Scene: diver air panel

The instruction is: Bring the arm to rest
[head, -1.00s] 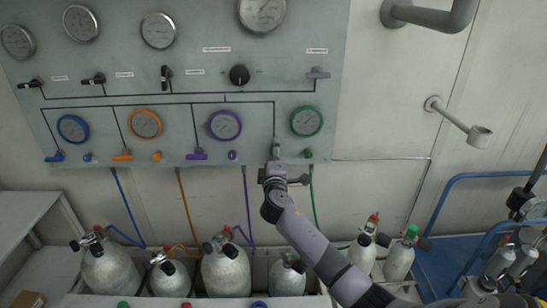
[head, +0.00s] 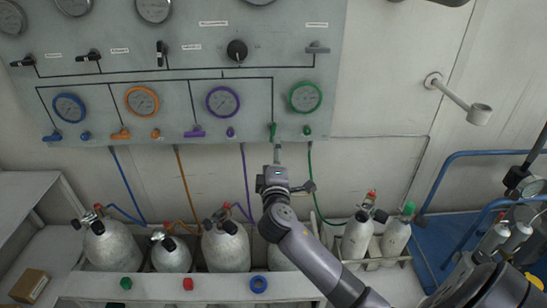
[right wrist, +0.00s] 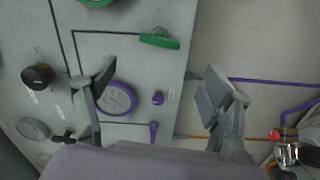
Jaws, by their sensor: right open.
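My right arm comes up from the bottom right in the head view. Its gripper (head: 286,172) is just below the panel's lower edge, under the green valve handle (head: 273,132), and apart from it. In the right wrist view the fingers (right wrist: 160,98) are spread with nothing between them. The green handle (right wrist: 160,40) is fully visible there and points straight down the panel. The purple handle (head: 195,132), orange handle (head: 121,134) and blue handle (head: 52,136) lie crosswise. My left gripper is not in view.
The grey panel (head: 150,75) carries gauges and black knobs. Several gas cylinders (head: 226,248) stand in a rack below it, with hoses. A grey shelf (head: 25,210) is at left. A blue rail (head: 480,155) and a wall bracket (head: 460,103) are at right.

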